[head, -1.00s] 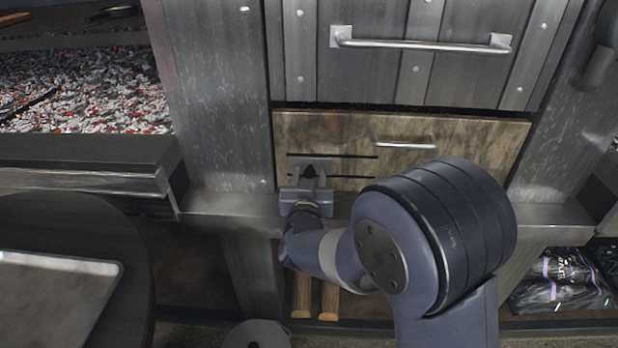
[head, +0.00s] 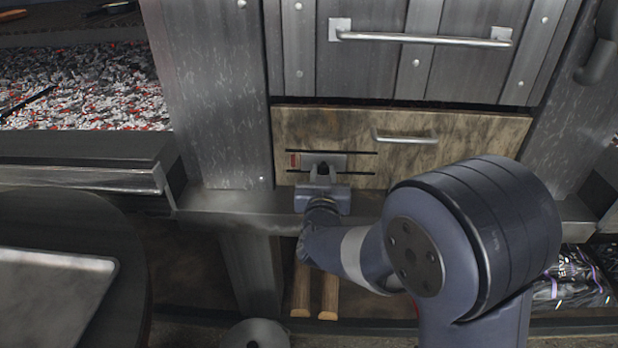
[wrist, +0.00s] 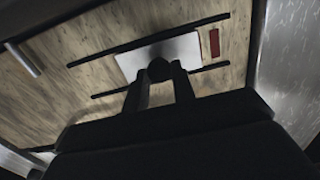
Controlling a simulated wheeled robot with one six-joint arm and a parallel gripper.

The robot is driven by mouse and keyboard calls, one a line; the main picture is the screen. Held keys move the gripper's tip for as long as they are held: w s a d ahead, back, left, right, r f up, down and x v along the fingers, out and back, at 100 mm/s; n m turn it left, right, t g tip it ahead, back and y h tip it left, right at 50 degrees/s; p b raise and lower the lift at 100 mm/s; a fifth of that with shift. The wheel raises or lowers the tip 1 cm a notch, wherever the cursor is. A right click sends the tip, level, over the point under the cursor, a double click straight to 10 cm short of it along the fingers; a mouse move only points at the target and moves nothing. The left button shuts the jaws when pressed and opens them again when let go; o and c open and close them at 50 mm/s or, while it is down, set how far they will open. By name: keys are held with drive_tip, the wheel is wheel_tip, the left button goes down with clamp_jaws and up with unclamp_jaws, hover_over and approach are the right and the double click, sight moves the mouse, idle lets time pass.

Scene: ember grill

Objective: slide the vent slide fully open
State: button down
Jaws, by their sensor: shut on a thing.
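The vent slide is a grey metal plate (head: 337,160) between two dark horizontal rails on the brown drawer front (head: 460,138). A reddish opening (head: 294,160) shows just left of the plate. My gripper (head: 324,170) is shut on the plate's dark knob, in front of the plate. In the wrist view the plate (wrist: 130,62) lies between the rails, with the knob (wrist: 160,70) between my fingers (wrist: 160,85). The red opening (wrist: 214,42) shows to the plate's right there. Part of the plate is hidden behind my fingers.
A bar handle (head: 407,139) sits on the drawer front right of the rails. A larger handle (head: 425,40) crosses the grey door above. The grill's ember bed (head: 80,88) is at left, above a round table with a metal tray (head: 50,295).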

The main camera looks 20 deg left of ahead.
drive_tip(key=d, duration=0.2)
drive_tip(key=w+d+b, duration=0.1)
drive_tip(key=d, duration=0.1)
drive_tip(key=d+b, duration=0.1)
drive_tip(key=d, duration=0.1)
drive_tip(key=shift+w+d, duration=0.35)
drive_tip(key=shift+d, duration=0.05)
drive_tip(key=c, duration=1.2)
unclamp_jaws()
drive_tip(key=shift+d, duration=0.15)
drive_tip(key=shift+s, duration=0.1)
drive_tip(key=p+v, duration=0.1)
drive_tip(key=v, duration=0.9)
drive_tip(key=shift+s, duration=0.35)
drive_tip(key=shift+w, duration=0.1)
drive_tip(key=b+x, duration=0.1)
drive_tip(key=x, duration=0.9)
drive_tip(key=shift+w, duration=0.4)
drive_tip(key=shift+s+a, duration=0.2)
drive_tip(key=shift+a, duration=0.5)
